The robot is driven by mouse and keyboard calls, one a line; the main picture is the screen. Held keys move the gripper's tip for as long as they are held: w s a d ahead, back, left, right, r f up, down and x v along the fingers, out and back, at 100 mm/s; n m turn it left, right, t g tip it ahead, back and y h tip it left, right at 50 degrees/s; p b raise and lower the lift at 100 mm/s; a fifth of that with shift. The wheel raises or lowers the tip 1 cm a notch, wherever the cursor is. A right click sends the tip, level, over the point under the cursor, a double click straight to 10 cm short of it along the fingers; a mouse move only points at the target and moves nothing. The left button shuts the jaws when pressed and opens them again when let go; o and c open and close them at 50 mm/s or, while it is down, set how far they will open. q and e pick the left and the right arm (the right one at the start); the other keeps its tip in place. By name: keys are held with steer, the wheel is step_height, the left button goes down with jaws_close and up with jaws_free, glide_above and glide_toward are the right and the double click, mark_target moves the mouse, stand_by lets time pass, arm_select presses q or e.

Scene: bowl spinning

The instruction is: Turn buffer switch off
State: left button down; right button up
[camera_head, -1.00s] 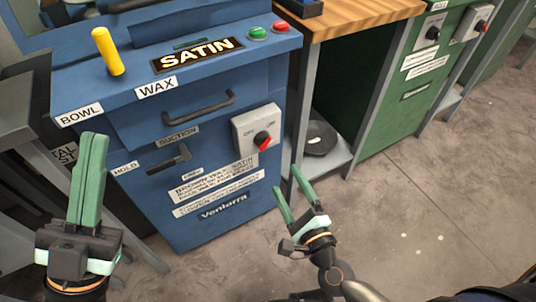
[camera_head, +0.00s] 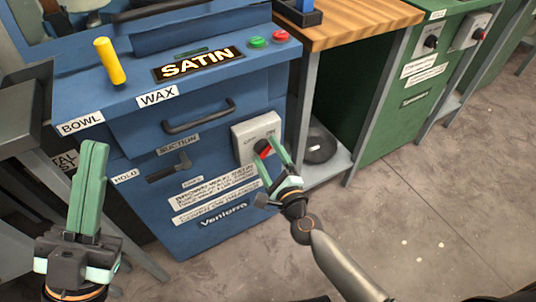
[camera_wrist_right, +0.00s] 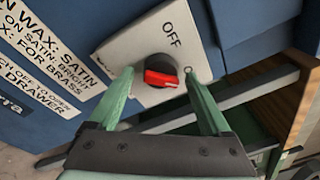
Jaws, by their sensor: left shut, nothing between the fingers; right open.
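The buffer switch is a grey plate (camera_head: 240,132) with a black and red rotary knob on the front of the blue SATIN machine (camera_head: 130,130). In the right wrist view, the red knob (camera_wrist_right: 165,78) points to the right, with OFF printed above and an O showing at its right, partly hidden by a finger. My right gripper (camera_head: 270,160) is open, its green fingers at either side of the knob; I cannot tell whether they touch it. It also shows in the right wrist view (camera_wrist_right: 162,90).
A yellow handle (camera_head: 109,62) stands on the machine's top, with green (camera_head: 257,42) and red (camera_head: 280,36) buttons at the right. A drawer handle (camera_head: 200,117) sticks out of the front. A wooden bench (camera_head: 360,20) and a green machine (camera_head: 410,90) stand to the right.

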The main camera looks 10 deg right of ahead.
jaws_close()
steer(key=shift+f, duration=0.1)
stand_by(0.5)
arm_select(q)
steer(key=r+p, duration=0.1)
steer(key=w+r+y+p, duration=0.1)
steer(key=p, duration=0.1)
steer(key=shift+a, duration=0.2)
arm_select(e)
steer(key=n+y, duration=0.1)
steer(key=n, duration=1.2)
steer(key=n+y, duration=0.1)
steer(key=n, duration=0.5)
steer(key=shift+d+n+t+y, duration=0.2)
steer(key=shift+n+t+y, duration=0.1)
steer(key=shift+t, duration=0.1)
